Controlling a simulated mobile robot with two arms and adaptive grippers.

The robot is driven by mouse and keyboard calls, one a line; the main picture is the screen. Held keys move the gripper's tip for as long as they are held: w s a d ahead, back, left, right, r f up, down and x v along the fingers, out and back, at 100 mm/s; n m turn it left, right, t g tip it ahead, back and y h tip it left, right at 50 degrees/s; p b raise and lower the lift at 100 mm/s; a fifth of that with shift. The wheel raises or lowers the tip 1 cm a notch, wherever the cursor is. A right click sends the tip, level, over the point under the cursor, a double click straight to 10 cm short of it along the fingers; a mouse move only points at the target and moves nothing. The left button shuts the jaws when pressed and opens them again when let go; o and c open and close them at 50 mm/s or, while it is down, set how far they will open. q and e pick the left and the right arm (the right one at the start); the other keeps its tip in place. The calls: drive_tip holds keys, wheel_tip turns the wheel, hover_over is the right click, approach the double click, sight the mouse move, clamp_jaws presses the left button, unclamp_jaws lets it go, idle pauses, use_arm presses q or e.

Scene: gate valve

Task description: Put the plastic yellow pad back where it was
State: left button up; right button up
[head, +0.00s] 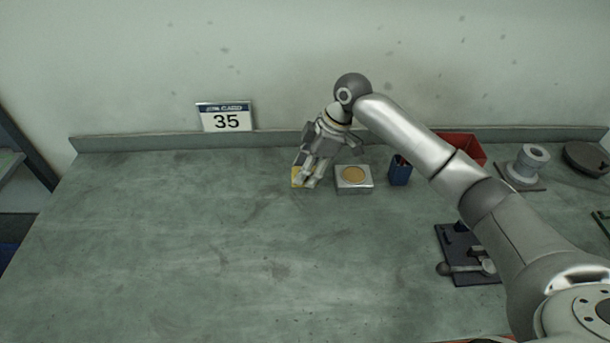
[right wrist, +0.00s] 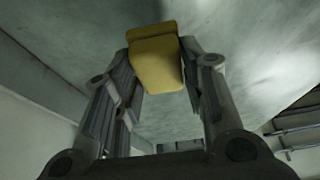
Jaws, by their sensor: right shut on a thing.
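The yellow pad (right wrist: 155,62) is between the two fingers of my right gripper (right wrist: 160,80) in the right wrist view, and the gripper is shut on it. In the head view the right gripper (head: 306,180) is at the back middle of the table, and a bit of the yellow pad (head: 296,177) shows beside its fingertips. Most of the pad is hidden by the fingers there. I cannot tell whether the pad touches the table. My left gripper is in neither view.
A metal block with a round tan top (head: 354,175) stands just right of the gripper. A blue holder (head: 400,172), a red bin (head: 468,146) and a grey spool (head: 532,158) are farther right. A dark fixture (head: 461,243) lies under my right arm. The left table (head: 150,240) is clear.

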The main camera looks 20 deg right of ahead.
drive_tip(key=shift+w+a+f, duration=0.15)
drive_tip(key=shift+w+f, duration=0.05)
drive_tip(key=shift+f, duration=0.05)
wheel_tip(320, 180, down, 2)
drive_tip(key=shift+f+p, duration=0.1)
drive_tip(key=shift+p, duration=0.5)
drive_tip(key=shift+f, duration=0.6)
drive_tip(key=o, duration=1)
drive_tip(key=b+v, duration=0.1)
drive_tip(key=v, duration=1.1)
drive_tip(key=shift+b, duration=0.3)
